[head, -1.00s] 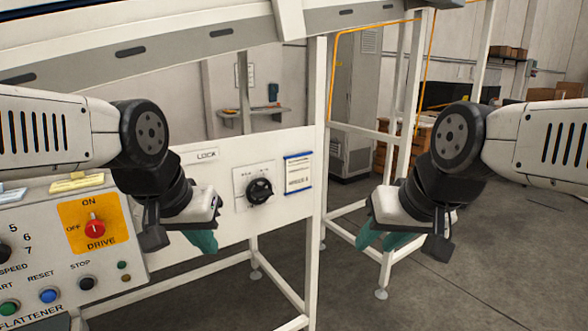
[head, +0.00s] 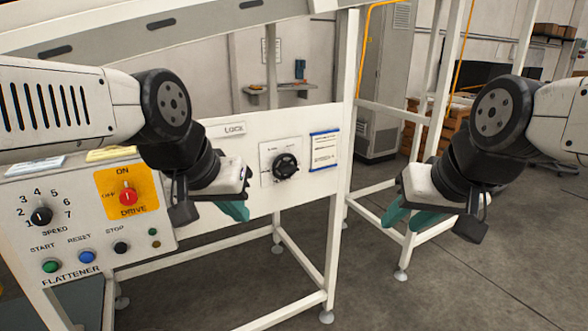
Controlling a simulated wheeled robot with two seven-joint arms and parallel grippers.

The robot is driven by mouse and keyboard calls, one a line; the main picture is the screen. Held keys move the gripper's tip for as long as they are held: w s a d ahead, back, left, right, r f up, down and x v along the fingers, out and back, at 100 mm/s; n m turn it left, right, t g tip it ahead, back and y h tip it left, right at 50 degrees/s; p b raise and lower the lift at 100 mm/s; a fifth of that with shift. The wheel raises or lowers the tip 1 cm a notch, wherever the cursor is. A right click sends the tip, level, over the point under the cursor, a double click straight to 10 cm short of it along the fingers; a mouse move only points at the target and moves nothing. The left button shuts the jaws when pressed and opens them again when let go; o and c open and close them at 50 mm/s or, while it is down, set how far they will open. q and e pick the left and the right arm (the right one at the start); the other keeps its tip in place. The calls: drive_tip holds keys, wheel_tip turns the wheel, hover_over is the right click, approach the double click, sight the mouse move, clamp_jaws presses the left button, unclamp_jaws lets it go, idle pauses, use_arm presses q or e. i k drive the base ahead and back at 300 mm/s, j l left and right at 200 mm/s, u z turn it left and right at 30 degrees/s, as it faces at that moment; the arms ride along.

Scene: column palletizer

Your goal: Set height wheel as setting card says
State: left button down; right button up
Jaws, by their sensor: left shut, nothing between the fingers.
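The height wheel is a black round knob (head: 285,166) on a pale square plate, fixed to the white panel in the middle of the head view. The setting card (head: 324,150) is a white sheet with blue edges just right of the wheel; its print is too small to read. My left gripper (head: 237,211) has teal fingers, shut and empty, left of and below the wheel and apart from it. My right gripper (head: 409,218) is right of the panel, its teal fingers apart with nothing between them. The wheel's scale marks are too small to read.
A LOCK label (head: 226,130) is on the panel left of the wheel. The flattener control box (head: 80,225) with a red drive switch (head: 127,196), a speed knob and several buttons is at lower left. White frame posts (head: 340,190) stand right of the card.

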sight(284, 167)
drive_tip(key=k+j+z, duration=0.1)
drive_tip(key=z, duration=0.25)
drive_tip(key=k+j+z, duration=0.1)
drive_tip(key=j+z, duration=0.15)
drive_tip(key=z, duration=0.15)
drive_tip(key=k+j+z, duration=0.1)
drive_tip(key=z, duration=0.25)
